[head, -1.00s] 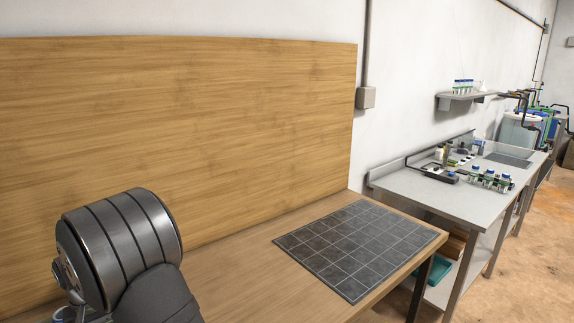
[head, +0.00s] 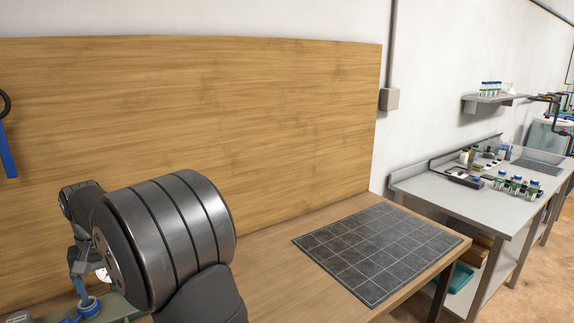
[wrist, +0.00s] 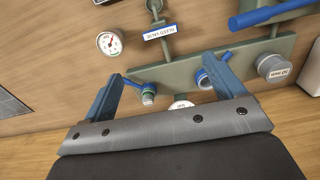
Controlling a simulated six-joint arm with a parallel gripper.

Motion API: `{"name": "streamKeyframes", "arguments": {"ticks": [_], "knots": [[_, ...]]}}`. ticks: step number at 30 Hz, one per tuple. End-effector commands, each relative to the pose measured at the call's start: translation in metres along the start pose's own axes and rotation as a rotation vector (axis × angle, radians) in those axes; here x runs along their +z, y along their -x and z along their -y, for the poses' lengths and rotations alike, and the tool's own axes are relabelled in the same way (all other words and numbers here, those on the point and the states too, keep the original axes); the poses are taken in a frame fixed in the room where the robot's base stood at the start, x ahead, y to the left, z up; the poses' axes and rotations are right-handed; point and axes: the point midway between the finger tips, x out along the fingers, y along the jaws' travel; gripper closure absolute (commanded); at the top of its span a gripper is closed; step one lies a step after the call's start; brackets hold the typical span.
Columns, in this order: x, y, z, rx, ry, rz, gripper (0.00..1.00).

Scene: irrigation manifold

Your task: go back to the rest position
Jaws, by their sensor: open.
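My gripper (wrist: 163,66) is open in the wrist view. Its two blue fingers are spread and nothing is held between them. I cannot tell how far the fingers are from these parts. In the head view my dark arm covers much of the lower left.
A wooden backboard stands behind the bench. The wrist view shows a gauge (wrist: 109,42), a bleed valve label (wrist: 160,32), a blue handle (wrist: 270,14) and a grey cap (wrist: 272,66). A dark gridded mat (head: 380,252) lies bare on the bench. A steel table (head: 470,205) with vials stands beyond.

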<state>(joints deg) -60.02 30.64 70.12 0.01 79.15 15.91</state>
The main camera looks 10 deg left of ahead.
Motion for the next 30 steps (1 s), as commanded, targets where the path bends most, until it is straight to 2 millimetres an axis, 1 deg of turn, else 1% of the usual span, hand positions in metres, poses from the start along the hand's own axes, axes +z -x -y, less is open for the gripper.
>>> {"name": "streamKeyframes", "arguments": {"ticks": [1, 5, 6, 9, 30], "knots": [[0.000, 0.011, 0.000, -0.001, 0.000, -0.003, 0.13], [0.000, 0.036, 0.000, -0.001, 0.000, -0.003, 0.13], [0.001, 0.020, 0.000, 0.001, 0.000, 0.005, 0.13], [0.001, -0.001, 0.000, 0.002, 0.000, 0.006, 0.13], [0.001, -0.142, 0.000, 0.002, 0.001, 0.005, 0.13]]}}
